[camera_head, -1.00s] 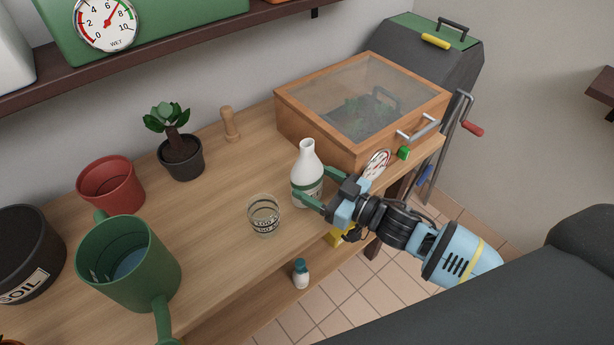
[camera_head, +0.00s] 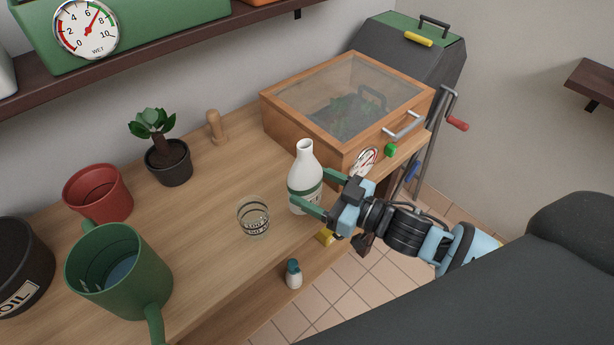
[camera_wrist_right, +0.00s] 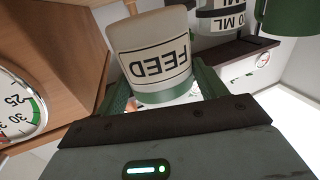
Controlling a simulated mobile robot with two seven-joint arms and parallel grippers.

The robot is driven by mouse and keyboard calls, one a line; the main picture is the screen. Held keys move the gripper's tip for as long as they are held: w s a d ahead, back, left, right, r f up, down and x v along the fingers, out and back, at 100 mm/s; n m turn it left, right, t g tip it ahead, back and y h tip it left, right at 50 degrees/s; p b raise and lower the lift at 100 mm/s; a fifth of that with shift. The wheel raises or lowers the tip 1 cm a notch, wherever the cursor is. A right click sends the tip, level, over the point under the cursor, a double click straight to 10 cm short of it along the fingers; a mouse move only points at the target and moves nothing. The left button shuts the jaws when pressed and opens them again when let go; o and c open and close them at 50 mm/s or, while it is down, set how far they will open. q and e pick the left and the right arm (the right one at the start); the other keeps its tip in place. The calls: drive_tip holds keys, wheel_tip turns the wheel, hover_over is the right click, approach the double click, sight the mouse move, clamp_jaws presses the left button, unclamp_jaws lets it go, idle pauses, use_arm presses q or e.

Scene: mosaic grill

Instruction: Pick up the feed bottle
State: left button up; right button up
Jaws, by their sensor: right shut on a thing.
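The feed bottle (camera_head: 304,178) is white with a narrow neck and green bands, and it is upright near the front edge of the wooden bench. My right gripper (camera_head: 312,190) reaches in from the right, and its green fingers are shut on the bottle's lower body from both sides. In the right wrist view, the bottle (camera_wrist_right: 150,50) fills the space between the fingers, with its FEED label upside down. I cannot tell whether its base is clear of the bench. My left gripper is not in view.
A measuring glass (camera_head: 254,216) stands just left of the bottle. A wooden box with a clear lid (camera_head: 345,95) is behind it. A green watering can (camera_head: 120,270), red pot (camera_head: 98,193) and potted plant (camera_head: 168,160) stand farther left. A small bottle (camera_head: 293,275) is on the lower shelf.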

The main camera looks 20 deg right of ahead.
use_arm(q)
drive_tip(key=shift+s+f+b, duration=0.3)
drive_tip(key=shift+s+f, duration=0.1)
use_arm(e)
drive_tip(key=s+d+r, duration=0.1)
drive_tip(key=s, duration=1)
drive_tip(key=shift+s+r, duration=0.2)
